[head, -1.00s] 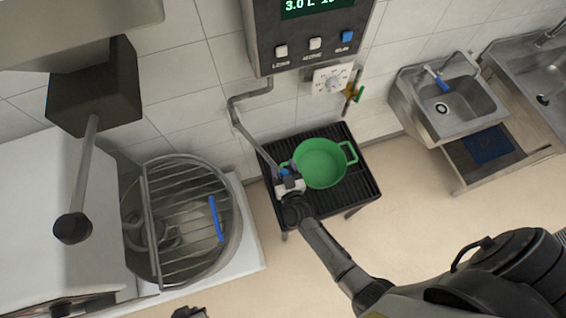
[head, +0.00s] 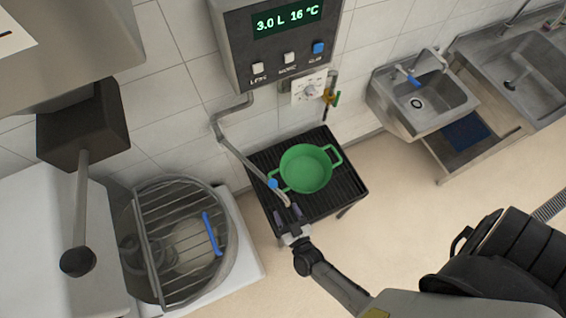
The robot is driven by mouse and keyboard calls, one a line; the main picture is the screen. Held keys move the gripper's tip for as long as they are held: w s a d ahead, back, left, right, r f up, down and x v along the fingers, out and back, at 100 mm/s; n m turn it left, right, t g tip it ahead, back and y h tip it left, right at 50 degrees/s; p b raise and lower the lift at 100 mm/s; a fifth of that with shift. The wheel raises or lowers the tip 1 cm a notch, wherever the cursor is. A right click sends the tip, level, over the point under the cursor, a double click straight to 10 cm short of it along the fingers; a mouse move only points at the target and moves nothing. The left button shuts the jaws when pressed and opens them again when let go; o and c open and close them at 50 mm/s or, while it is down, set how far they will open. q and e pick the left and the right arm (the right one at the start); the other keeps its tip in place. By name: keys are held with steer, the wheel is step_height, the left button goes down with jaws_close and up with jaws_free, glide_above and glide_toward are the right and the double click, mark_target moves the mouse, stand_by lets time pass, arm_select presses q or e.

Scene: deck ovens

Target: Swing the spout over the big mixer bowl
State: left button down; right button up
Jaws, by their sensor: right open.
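The spout (head: 242,155) is a thin grey pipe that comes from under the control box and slants down to the right. It has a blue collar (head: 272,183) near its free end. That end hangs over the black grated stand, at the left of the green pot. The big mixer bowl (head: 231,250) is at the left, under a wire guard, away from the spout. My right gripper (head: 288,213) is open, with its fingers at the spout's tip. I cannot tell whether they touch it. My left gripper is not in view.
The green pot (head: 306,170) stands on the grated stand (head: 345,185). The control box (head: 275,50) reads 3.0 L, 16 °C. The mixer guard (head: 165,235) has a blue handle (head: 212,234). Sinks (head: 425,98) are at the right.

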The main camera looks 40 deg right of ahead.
steer(key=shift+s+a, duration=0.1)
steer(key=shift+s, duration=0.15)
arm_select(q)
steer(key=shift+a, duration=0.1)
arm_select(e)
steer(key=shift+c, duration=0.2)
